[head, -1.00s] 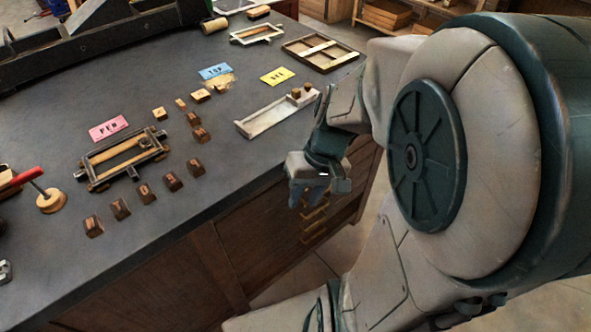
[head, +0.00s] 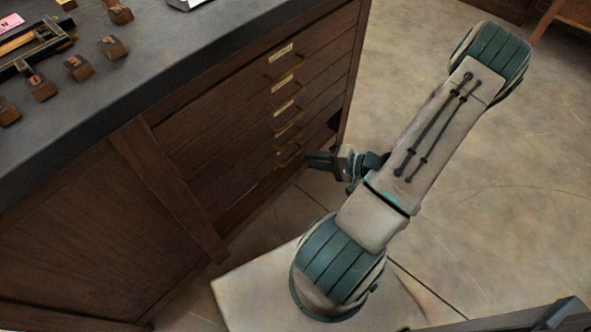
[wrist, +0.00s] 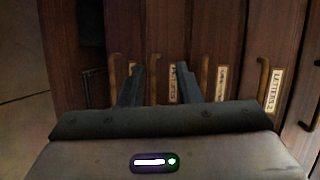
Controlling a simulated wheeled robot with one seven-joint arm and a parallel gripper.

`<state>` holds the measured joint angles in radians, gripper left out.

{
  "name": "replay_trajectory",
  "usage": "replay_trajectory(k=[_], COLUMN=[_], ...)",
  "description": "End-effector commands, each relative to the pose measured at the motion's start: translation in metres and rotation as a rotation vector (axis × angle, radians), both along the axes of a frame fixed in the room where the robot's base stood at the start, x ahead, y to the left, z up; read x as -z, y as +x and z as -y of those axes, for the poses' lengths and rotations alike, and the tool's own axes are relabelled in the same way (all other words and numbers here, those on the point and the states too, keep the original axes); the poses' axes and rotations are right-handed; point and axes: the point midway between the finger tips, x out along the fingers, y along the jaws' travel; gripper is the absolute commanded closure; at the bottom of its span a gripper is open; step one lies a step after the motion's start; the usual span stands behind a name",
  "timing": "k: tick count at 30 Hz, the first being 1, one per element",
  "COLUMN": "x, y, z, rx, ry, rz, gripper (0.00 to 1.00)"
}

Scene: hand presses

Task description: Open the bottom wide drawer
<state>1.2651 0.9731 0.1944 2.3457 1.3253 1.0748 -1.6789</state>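The wide drawers are a stack of dark wood fronts with brass handles and pale labels on the cabinet's side. The bottom wide drawer's handle (head: 290,158) is the lowest in the head view. In the wrist view the stack appears turned sideways, with the floor at the left; the leftmost handle (wrist: 113,75) appears to be the lowest. My gripper (head: 311,160) is open and empty, just right of the lowest handle and apparently apart from it. In the wrist view another handle (wrist: 155,78) shows between my fingers; the left finger hides part of the fronts.
The dark worktop (head: 200,60) above holds several type blocks (head: 78,67) and a frame (head: 35,45). A wooden post (head: 170,190) stands left of the drawers. Open floor (head: 470,190) lies to the right.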

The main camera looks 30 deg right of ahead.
Motion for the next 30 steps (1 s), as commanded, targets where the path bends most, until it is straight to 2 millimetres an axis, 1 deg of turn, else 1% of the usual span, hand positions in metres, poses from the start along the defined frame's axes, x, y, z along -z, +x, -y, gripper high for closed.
replay_trajectory(k=[1, 3, 6, 9, 13, 17, 20, 27, 30], x=[0.034, 0.059, 0.087, 0.105, 0.114, 0.118, 0.122, 0.133, 0.137], y=[-0.003, -0.006, -0.010, -0.013, -0.013, -0.003, 0.013, 0.061, 0.078], z=[0.008, 0.019, 0.030, 0.037, 0.041, 0.038, 0.031, 0.014, 0.007], rx=[0.073, 0.162, 0.262, 0.329, 0.369, 0.372, 0.369, 0.369, 0.369], ry=[0.022, 0.030, 0.032, 0.031, 0.028, 0.026, 0.029, 0.028, 0.028], rz=[0.017, 0.042, 0.066, 0.079, 0.086, 0.089, 0.089, 0.089, 0.089], gripper=[0.70, 0.70, 0.70, 0.70, 0.70, 0.70, 0.70, 0.70, 0.70])
